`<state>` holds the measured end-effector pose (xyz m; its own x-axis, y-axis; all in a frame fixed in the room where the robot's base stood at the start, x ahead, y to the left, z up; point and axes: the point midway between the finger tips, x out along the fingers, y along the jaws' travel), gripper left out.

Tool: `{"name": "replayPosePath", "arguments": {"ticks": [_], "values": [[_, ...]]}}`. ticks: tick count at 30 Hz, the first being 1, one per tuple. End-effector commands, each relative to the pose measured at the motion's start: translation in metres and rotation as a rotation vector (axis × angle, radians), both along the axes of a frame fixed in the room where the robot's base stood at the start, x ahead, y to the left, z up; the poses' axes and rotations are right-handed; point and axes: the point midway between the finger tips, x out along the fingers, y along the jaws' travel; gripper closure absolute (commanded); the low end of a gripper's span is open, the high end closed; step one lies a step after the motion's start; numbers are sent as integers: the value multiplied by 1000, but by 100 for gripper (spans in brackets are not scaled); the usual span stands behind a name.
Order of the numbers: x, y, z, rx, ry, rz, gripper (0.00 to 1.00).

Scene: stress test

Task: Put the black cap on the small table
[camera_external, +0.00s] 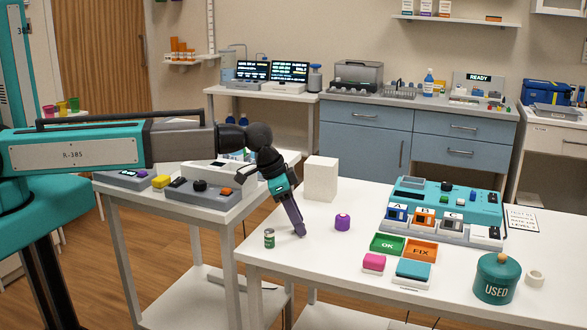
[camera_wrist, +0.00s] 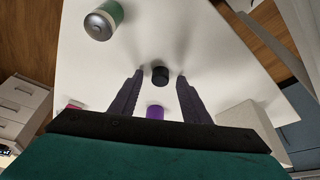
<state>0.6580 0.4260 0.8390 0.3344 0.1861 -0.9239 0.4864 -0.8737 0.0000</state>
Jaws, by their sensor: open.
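The black cap (camera_wrist: 161,76) is a small dark round piece on the white worktable (camera_external: 330,257). In the wrist view it shows between the tips of my gripper's two open fingers (camera_wrist: 159,73), with a gap on each side. In the outside view my gripper (camera_external: 299,231) points down close to the worktable top, and the cap cannot be made out there; the fingers likely hide it. A smaller white table (camera_external: 246,204) stands to the left, with grey devices on it.
A white block (camera_external: 321,178) stands behind. Green and orange trays (camera_external: 388,244), a teal console (camera_external: 450,196) and a "USED" pot (camera_external: 497,279) lie further right.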

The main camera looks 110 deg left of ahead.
Motion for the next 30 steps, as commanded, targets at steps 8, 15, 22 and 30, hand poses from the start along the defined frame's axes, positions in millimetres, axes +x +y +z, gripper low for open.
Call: {"name": "replayPosePath", "arguments": {"ticks": [8,15,22,30], "values": [[0,0,0,0,0,0,78],[0,0,0,0,0,0,100],[0,0,0,0,0,0,100],[0,0,8,0,-1,0,100]]}}
